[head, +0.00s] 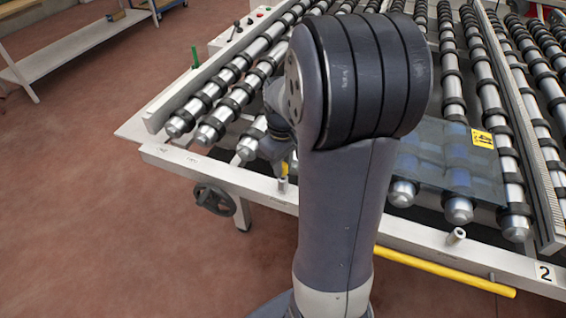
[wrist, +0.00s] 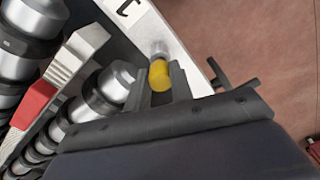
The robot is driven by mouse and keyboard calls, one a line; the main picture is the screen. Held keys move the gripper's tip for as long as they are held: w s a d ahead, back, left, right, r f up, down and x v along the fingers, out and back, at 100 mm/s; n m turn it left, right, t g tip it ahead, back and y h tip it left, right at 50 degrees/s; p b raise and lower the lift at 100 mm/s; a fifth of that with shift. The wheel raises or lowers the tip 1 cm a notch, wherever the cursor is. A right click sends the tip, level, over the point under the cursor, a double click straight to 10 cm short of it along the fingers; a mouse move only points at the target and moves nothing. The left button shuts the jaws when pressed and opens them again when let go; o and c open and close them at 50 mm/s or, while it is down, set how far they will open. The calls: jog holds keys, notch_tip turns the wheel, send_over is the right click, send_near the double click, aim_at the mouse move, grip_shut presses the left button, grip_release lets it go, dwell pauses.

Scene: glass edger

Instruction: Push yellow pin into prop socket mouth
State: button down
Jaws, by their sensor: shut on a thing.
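The yellow pin (wrist: 159,75) sits between the two fingers of my gripper (wrist: 161,82), which is shut on it. In the wrist view the pin's far end meets or overlaps the pale metal prop socket (wrist: 158,49) on the white rail. I cannot tell whether its tip is inside the mouth. In the head view a small bit of the yellow pin (head: 284,169) shows below my gripper, just above the prop socket (head: 283,186). My arm hides much of this area.
Rows of rollers (wrist: 104,88) lie close beside my gripper. A handwheel (head: 214,199) hangs below the front rail. A second socket (head: 455,236) stands near the label 2 (head: 545,273), and a yellow bar (head: 445,270) runs below the rail. A glass sheet (head: 445,160) lies on the rollers.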

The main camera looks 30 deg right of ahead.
jog(key=shift+f+b, duration=0.65)
jog(key=shift+f, duration=0.35)
jog(key=c, duration=1.2)
grip_release()
jog(key=shift+o, duration=0.2)
jog(key=shift+r, duration=0.15)
notch_tip(320, 180, up, 11)
jog(key=shift+f, duration=0.15)
jog(key=shift+f, duration=0.15)
notch_tip(320, 180, down, 10)
jog(key=shift+f, duration=0.25)
jog(key=shift+r+p, duration=0.45)
jog(key=shift+r, duration=0.05)
